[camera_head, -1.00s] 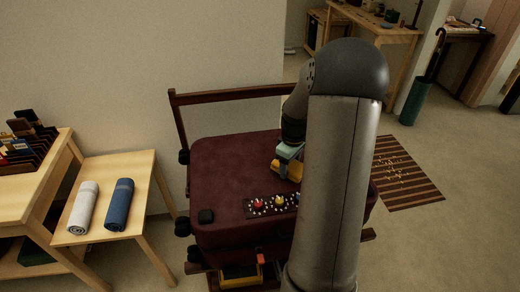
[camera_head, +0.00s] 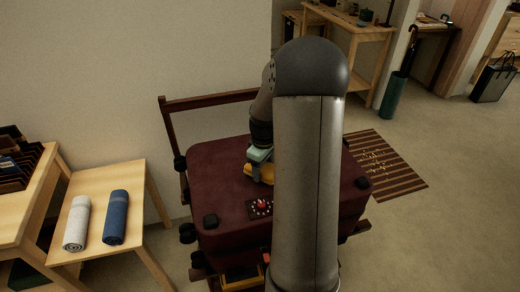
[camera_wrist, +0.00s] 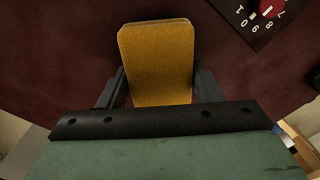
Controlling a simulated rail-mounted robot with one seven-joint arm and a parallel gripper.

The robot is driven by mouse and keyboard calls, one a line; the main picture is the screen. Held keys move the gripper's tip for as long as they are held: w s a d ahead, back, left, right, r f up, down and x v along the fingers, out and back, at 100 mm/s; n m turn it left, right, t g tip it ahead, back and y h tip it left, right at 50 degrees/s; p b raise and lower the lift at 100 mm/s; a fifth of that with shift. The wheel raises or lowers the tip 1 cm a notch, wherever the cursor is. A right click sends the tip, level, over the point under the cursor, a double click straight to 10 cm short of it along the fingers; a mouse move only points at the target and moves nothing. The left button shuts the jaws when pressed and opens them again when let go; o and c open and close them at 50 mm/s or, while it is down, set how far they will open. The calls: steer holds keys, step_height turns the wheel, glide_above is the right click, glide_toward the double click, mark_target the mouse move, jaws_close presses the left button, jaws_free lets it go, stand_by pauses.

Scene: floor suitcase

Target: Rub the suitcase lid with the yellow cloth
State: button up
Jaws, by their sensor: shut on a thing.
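The suitcase (camera_head: 222,168) is dark maroon with black corner caps and lies flat on a wooden stand, its lid facing up. My gripper (camera_wrist: 158,95) is shut on the yellow cloth (camera_wrist: 158,55), a folded pad that shows between the two fingers in the wrist view. In the head view the yellow cloth (camera_head: 250,171) is low at the lid, left of my arm. It appears to touch the lid, but the contact itself is hidden. My arm covers much of the lid's right side.
A small table at left holds a rolled white towel (camera_head: 77,223) and a rolled blue towel (camera_head: 116,218). A striped mat (camera_head: 385,165) lies right.

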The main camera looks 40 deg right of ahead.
steer(key=shift+s+d+r+p, duration=0.1)
steer(key=shift+r+p, duration=0.05)
steer(key=shift+r, duration=0.4)
steer(key=shift+d+r+p, duration=0.1)
steer(key=shift+r+p, duration=0.05)
steer(key=shift+r, duration=0.4)
steer(key=shift+r+p, duration=1.9)
steer(key=shift+r, duration=0.65)
